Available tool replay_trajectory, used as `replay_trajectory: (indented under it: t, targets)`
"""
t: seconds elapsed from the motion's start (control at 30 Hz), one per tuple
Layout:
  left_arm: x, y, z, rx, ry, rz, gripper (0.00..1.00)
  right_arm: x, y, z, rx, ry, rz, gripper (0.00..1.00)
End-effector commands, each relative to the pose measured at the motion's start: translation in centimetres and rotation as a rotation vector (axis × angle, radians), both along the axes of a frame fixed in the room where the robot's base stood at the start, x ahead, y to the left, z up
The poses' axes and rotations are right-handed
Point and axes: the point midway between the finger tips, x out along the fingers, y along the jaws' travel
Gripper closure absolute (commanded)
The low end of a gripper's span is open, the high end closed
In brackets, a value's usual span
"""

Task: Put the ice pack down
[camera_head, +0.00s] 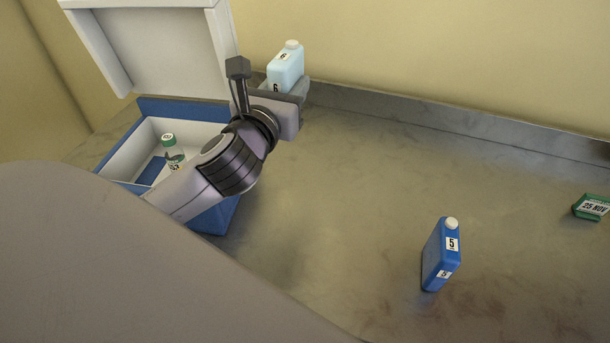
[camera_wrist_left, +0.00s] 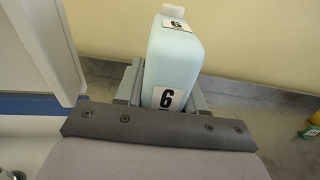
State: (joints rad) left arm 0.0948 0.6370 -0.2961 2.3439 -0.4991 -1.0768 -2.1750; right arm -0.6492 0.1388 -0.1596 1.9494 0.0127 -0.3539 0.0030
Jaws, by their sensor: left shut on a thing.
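A light blue ice pack (camera_head: 287,66) with a white cap and labels reading 6 is held upright in my left gripper (camera_head: 281,88), near the back edge of the counter. In the left wrist view the ice pack (camera_wrist_left: 172,60) stands between the fingers of the left gripper (camera_wrist_left: 160,92), which is shut on it. Whether its base touches the counter is hidden behind the gripper. A darker blue ice pack (camera_head: 440,256) labelled 5 stands upright on the counter at the front right. My right gripper is not in view.
A blue cool box (camera_head: 212,219) with white inner walls and a raised white lid (camera_head: 160,45) stands at the left. A green labelled item (camera_head: 591,207) lies at the far right. The middle of the counter (camera_head: 350,180) is clear.

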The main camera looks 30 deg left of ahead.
Motion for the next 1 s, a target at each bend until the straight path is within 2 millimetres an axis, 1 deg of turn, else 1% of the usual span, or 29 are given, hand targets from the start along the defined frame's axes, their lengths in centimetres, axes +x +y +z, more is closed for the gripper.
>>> replay_trajectory:
  t: [0.07,0.17,0.33,0.4,0.47,0.5,0.63,0.73,0.87,0.97,1.0]
  targets:
    - [0.0,0.1,0.0,0.001,-0.002,0.001,1.00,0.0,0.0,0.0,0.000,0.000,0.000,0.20]
    - [0.0,0.1,-1.4,-0.003,0.002,0.003,1.00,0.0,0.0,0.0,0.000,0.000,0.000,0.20]
    - [0.0,0.1,-5.8,-0.002,0.008,0.003,1.00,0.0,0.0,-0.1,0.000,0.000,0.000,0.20]
    - [0.0,0.1,-8.0,-0.002,0.006,0.004,1.00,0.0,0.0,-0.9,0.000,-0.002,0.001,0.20]
    - [-0.1,0.1,-9.6,-0.001,0.006,0.003,1.00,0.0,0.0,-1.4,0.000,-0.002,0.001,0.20]
    - [0.0,0.1,-10.8,-0.002,0.005,0.003,1.00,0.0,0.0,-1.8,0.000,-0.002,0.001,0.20]
    - [0.0,0.1,-13.7,-0.002,0.003,0.002,1.00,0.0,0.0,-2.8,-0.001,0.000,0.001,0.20]
    - [0.0,0.0,-15.0,0.000,0.001,0.001,1.00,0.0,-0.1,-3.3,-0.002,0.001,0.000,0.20]
    - [0.0,0.1,-15.7,0.000,-0.002,0.001,1.00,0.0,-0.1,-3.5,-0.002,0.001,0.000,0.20]
    - [0.0,0.1,-17.1,0.001,0.001,0.002,1.00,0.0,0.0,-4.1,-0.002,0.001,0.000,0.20]
    - [0.0,0.0,-17.9,-0.002,0.003,0.002,1.00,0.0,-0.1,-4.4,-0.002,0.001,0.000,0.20]
